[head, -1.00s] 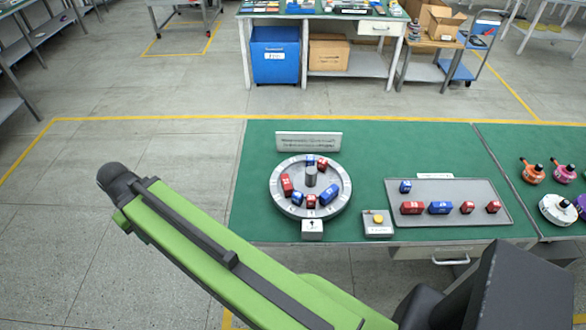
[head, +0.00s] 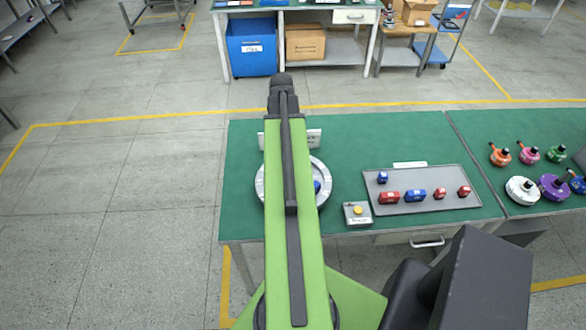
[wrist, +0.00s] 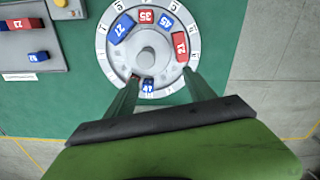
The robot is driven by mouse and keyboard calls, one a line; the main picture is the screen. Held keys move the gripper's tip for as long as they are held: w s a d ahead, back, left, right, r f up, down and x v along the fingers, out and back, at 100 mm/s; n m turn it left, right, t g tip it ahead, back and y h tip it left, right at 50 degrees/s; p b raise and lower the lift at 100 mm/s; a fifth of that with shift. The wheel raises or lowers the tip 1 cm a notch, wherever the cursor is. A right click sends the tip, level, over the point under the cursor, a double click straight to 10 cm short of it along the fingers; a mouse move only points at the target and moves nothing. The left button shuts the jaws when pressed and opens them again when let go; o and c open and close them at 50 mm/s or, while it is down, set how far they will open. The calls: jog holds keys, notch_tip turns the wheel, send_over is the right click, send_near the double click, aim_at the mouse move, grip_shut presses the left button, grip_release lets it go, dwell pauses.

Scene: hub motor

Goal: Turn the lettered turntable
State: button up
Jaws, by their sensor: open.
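The lettered turntable (wrist: 106,68) is a grey-white disc with letters round its rim and a central knob (wrist: 150,58). It carries red and blue numbered blocks, among them a red one (wrist: 180,46) and a blue one (wrist: 121,28). In the head view my green arm covers most of the turntable (head: 322,172). My gripper (wrist: 162,78) is open in the wrist view, its two fingers apart over the near part of the disc. A small blue block (wrist: 148,86) shows between the fingers. Whether the fingertips touch anything is unclear.
A grey tray (head: 440,180) with red and blue blocks lies right of the turntable on the green table (head: 360,135). A yellow-button box (head: 357,213) stands between them. A sign (head: 313,138) stands behind the turntable. Coloured round parts (head: 521,189) sit farther right.

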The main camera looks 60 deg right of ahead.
jog(key=s+f+b, duration=0.1)
jog(key=f+b, duration=0.4)
jog(key=b, duration=0.1)
jog(key=d+f+b, duration=0.1)
jog(key=f+b, duration=0.4)
jog(key=f, duration=0.1)
jog(key=s+d+f+b, duration=0.1)
jog(key=f+b, duration=0.5)
jog(key=shift+s+f+b, duration=0.1)
jog(key=shift+s+b, duration=0.2)
jog(key=shift+s, duration=0.05)
jog(key=shift+c, duration=0.3)
grip_shut()
